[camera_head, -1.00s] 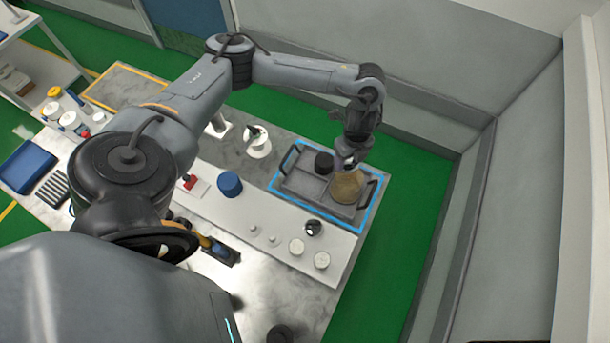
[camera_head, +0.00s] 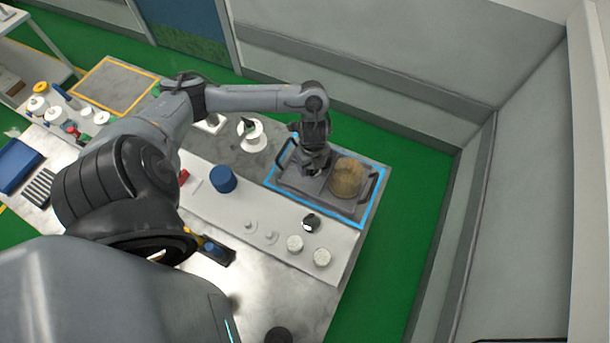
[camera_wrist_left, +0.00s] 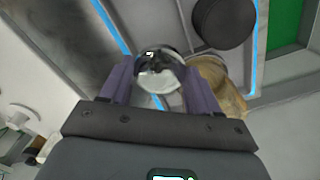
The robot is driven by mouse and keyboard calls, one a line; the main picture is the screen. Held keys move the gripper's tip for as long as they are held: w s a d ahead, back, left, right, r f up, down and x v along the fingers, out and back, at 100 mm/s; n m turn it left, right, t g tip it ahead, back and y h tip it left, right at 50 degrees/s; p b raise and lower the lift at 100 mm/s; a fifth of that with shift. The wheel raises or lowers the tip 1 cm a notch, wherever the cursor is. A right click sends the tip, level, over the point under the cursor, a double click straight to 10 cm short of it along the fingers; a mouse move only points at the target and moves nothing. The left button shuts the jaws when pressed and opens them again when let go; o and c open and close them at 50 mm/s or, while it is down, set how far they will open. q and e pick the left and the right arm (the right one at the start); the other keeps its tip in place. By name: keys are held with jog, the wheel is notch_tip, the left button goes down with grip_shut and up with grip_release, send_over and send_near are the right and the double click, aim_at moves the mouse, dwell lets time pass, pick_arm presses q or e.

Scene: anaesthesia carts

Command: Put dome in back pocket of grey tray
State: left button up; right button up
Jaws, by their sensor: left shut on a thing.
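My left gripper (camera_head: 315,168) is over the left part of the grey tray (camera_head: 298,184). In the left wrist view its fingers (camera_wrist_left: 160,88) are shut on a small shiny dome (camera_wrist_left: 158,82), white and clear with a dark top. In the head view the gripper hides the dome. The tray holds a tan round thing (camera_head: 347,178) in its right part. A black round thing (camera_wrist_left: 224,22) shows in the left wrist view but is hidden behind my gripper in the head view. I cannot tell whether the dome touches the tray. My right gripper is not in view.
A blue outline (camera_head: 318,212) surrounds the tray. A blue cup (camera_head: 222,179), a dark shiny ball-like thing (camera_head: 311,223) and white round pieces (camera_head: 295,243) stand on the white strip in front. A white stand (camera_head: 252,137) is left of the tray.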

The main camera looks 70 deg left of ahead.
pick_arm(q)
send_over(311, 183)
jog(key=f, duration=0.2)
jog(key=f+b, duration=0.1)
jog(key=f, duration=0.1)
jog(key=shift+s+d+f, duration=0.1)
jog(key=shift+s+f, duration=0.1)
jog(key=shift+f, duration=0.1)
jog(key=shift+w+f+b, duration=0.1)
jog(key=shift+f+b, duration=0.2)
jog(key=shift+f, duration=2.25)
jog(key=o, duration=0.9)
jog(key=shift+f, duration=0.1)
notch_tip(311, 183, up, 11)
jog(key=p, duration=0.2)
jog(key=shift+f+p, duration=0.15)
jog(key=shift+p, duration=0.2)
jog(key=shift+r, duration=0.75)
